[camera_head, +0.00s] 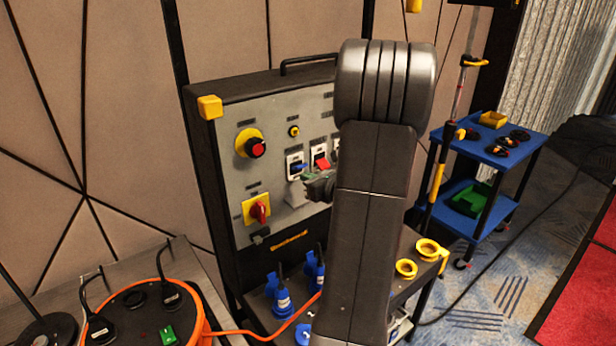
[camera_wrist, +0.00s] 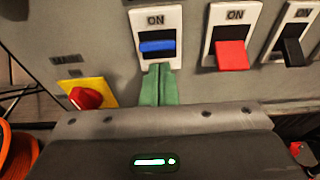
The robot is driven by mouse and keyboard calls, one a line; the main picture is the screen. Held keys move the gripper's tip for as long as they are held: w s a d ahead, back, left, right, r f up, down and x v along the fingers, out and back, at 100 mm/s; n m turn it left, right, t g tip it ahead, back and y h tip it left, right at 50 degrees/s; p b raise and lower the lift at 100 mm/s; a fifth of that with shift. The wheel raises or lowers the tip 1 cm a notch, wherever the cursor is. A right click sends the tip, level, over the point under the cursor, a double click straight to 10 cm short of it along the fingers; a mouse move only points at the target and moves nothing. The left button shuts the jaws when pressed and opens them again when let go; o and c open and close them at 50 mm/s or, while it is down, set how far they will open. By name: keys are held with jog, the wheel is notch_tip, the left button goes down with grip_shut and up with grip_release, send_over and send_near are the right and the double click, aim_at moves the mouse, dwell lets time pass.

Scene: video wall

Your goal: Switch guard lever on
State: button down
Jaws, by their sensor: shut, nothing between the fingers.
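Three levers on white plates marked ON show in the wrist view: a blue lever (camera_wrist: 157,46), a red lever (camera_wrist: 232,55) and a black lever (camera_wrist: 292,52). I cannot read which one is the guard lever. In the head view the blue lever (camera_head: 298,168) and red lever (camera_head: 322,163) sit on the grey panel (camera_head: 270,125); my arm hides part of the row. My gripper (camera_wrist: 158,70) has its green fingers together and empty, just below the blue lever. I cannot tell if they touch its plate. In the head view my gripper (camera_head: 306,171) is partly hidden.
A red rotary switch (camera_wrist: 86,97) on a yellow plate is left of my gripper. A red button (camera_head: 257,147) sits above it on the panel. Blue plugs (camera_head: 283,298) and yellow sockets (camera_head: 406,268) are below. A blue cart (camera_head: 490,150) stands at right.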

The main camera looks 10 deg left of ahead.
jog(key=shift+f, duration=0.1)
notch_tip(320, 180, down, 4)
jog(key=s+d+b, duration=0.1)
jog(key=b, duration=0.3)
jog(key=s+d+r, duration=0.5)
jog(key=r, duration=0.2)
jog(key=shift+s+r+p, duration=0.15)
jog(key=shift+r+p, duration=0.2)
jog(key=shift+r, duration=0.05)
